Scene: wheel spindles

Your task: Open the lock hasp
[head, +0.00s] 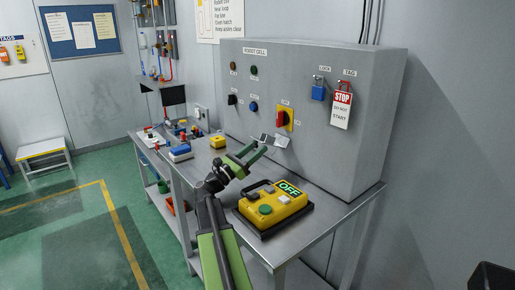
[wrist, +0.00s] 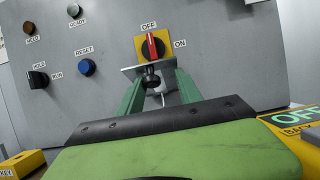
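A small metal piece that looks like the lock hasp (wrist: 133,70) sits just below the red and yellow rotary switch (wrist: 152,46) on the grey panel. It has a flat silver plate and a dark rounded part between my fingers in the wrist view. I cannot tell whether it is open or closed. In the head view the switch (head: 284,119) is on the cabinet's front, with pale metal (head: 281,141) below it. My gripper (wrist: 160,82) has its two green fingers apart, pointing at the panel. In the head view my gripper (head: 257,151) is in front of the cabinet, over the bench.
A yellow box marked OFF (head: 272,208) lies on the bench beside my arm. A blue padlock (head: 318,92) and a STOP tag (head: 341,107) hang on the cabinet (head: 365,130). Small items, including a yellow block (head: 217,141), stand farther left on the bench.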

